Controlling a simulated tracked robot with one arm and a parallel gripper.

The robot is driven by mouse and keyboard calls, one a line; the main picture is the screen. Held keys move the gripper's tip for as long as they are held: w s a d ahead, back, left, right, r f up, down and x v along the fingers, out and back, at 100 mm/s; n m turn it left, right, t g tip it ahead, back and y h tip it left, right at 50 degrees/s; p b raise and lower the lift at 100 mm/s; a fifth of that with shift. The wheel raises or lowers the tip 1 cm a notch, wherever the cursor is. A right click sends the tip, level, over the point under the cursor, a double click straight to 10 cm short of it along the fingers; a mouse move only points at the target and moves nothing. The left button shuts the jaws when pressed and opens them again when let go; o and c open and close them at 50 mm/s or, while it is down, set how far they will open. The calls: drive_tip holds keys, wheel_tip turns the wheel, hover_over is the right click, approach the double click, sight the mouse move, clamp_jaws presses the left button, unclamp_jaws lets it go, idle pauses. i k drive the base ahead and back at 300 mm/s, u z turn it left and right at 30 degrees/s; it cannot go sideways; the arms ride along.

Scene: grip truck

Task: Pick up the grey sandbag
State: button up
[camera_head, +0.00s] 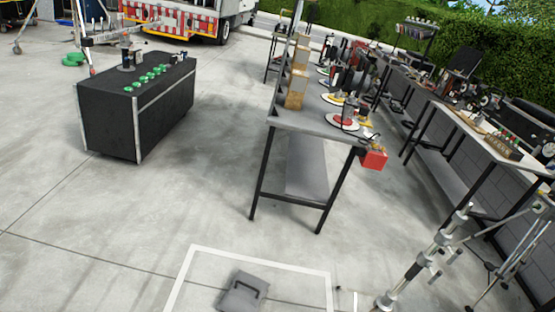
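The grey sandbag (236,299) lies on the concrete floor at the bottom of the head view, left of the middle. It is dark grey and boxy, with a black handle on top. The frame's bottom edge cuts off its near part. It lies inside a white outline (262,257) painted on the floor. My gripper does not show in this view, so I cannot see where it is relative to the sandbag.
A black case (108,128) with green-topped items stands at the left. A long metal table (310,121) loaded with gear stands beyond the sandbag. Metal stands (430,262) and a workbench (470,122) fill the right. The floor around the outline's left side is clear.

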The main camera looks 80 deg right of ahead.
sight(246, 293)
drive_tip(key=z, duration=1.75)
drive_tip(key=i, duration=1.7)
drive_tip(key=u, duration=0.05)
